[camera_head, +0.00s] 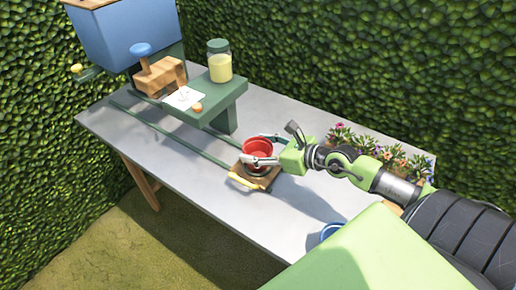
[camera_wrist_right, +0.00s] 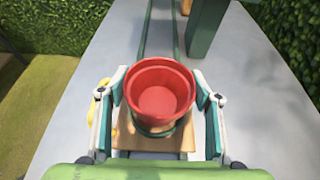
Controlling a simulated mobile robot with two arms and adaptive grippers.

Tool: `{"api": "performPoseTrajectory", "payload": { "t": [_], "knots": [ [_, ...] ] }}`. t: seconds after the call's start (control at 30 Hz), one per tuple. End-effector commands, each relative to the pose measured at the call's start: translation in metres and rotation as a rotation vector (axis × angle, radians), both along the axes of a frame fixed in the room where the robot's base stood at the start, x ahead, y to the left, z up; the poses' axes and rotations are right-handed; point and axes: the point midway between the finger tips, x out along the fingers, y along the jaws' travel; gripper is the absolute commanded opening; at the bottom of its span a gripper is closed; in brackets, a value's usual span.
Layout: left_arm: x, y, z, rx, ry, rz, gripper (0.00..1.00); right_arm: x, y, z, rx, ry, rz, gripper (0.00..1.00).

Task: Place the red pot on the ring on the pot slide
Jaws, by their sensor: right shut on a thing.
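The red pot (camera_head: 257,152) is empty and upright at the slide's near end. My right gripper (camera_head: 262,151) is shut on it, with one finger on each side; in the right wrist view the red pot (camera_wrist_right: 160,92) sits between the fingers. A dark green ring (camera_wrist_right: 156,131) shows just under the pot. I cannot tell whether the pot rests fully on it. My left gripper is not in view.
A blue hopper (camera_head: 125,32) stands behind. Flowers (camera_head: 385,152) line the right table edge. A blue pot (camera_head: 330,231) is partly hidden near the front. The grey table's left side is clear.

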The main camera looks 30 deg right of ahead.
Motion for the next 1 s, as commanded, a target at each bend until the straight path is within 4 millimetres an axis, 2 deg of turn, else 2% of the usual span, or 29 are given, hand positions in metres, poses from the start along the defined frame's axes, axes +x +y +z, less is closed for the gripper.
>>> {"api": "performPoseTrajectory", "payload": {
  "t": [0.17, 0.2, 0.27, 0.57, 0.67, 0.77, 1.0],
  "knots": [
    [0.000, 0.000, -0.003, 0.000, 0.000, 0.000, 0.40, 0.000, 0.000, -0.004, 0.001, 0.000, 0.000, 0.37],
    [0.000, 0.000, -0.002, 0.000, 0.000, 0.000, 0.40, 0.000, 0.000, -0.004, 0.000, 0.000, 0.000, 0.64],
    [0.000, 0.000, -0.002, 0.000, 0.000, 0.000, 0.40, 0.000, 0.000, -0.004, 0.000, 0.001, 0.000, 0.75],
    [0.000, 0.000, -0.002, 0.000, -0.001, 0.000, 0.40, 0.000, 0.000, -0.003, 0.000, 0.001, 0.000, 0.75],
    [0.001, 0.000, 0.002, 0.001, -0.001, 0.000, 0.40, 0.000, 0.000, 0.002, 0.000, 0.001, 0.001, 0.75],
    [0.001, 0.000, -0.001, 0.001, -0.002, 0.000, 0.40, -0.007, -0.002, 0.001, -0.001, 0.004, 0.000, 0.75],
    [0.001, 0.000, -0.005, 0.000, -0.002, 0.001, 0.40, -0.033, -0.013, 0.010, 0.000, 0.008, 0.000, 0.75]
  ]
}}
